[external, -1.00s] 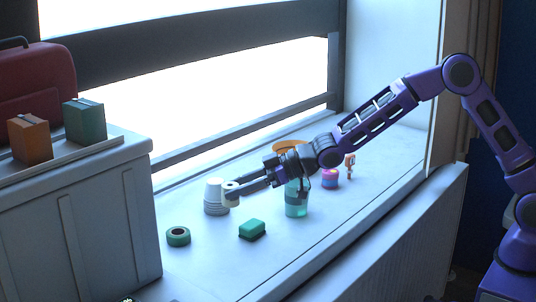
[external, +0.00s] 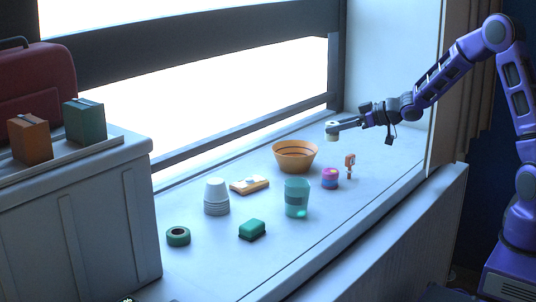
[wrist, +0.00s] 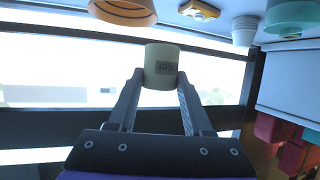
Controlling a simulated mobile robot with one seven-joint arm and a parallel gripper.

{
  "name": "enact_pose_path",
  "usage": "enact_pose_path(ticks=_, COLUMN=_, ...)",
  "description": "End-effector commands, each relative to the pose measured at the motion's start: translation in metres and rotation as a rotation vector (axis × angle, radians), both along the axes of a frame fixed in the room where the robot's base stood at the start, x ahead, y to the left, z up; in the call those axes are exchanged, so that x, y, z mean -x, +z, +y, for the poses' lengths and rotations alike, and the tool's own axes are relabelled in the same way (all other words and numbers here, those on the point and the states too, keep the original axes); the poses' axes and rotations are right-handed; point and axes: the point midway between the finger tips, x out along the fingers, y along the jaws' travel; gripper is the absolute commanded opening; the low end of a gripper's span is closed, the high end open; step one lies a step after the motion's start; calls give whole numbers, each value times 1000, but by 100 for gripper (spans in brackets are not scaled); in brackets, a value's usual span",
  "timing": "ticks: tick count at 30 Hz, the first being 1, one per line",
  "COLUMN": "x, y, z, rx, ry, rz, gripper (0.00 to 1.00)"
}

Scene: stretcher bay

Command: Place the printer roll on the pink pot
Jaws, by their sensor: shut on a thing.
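The printer roll (external: 331,134) is a small pale cylinder, held up off the sill between the fingertips of my gripper (external: 335,126). In the wrist view the printer roll (wrist: 161,60) shows a dark printed label, and my gripper (wrist: 160,78) is shut on its sides. The pink pot (external: 330,178) is small and round, pink with purple-blue parts, and stands on the sill. In the external view my gripper and the roll appear above it, apart from it. The pink pot does not show in the wrist view.
An orange bowl (external: 295,158) and a teal cup (external: 296,198) stand left of the pot, a small orange figure (external: 350,165) right of it. Stacked white cups (external: 216,197), an orange-and-white item (external: 249,185), a green block (external: 252,229) and a green ring (external: 178,236) lie further left.

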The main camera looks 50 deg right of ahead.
Motion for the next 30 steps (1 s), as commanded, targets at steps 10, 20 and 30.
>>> enact_pose_path(ticks=10, x=1, y=-58, z=-1, rx=-3, ry=-2, rz=4, gripper=0)
enact_pose_path(ticks=20, x=1, y=-95, z=-1, rx=-3, ry=-2, rz=4, gripper=0)
enact_pose_path(ticks=30, x=1, y=-98, z=-1, rx=-1, ry=-2, rz=2, gripper=0)
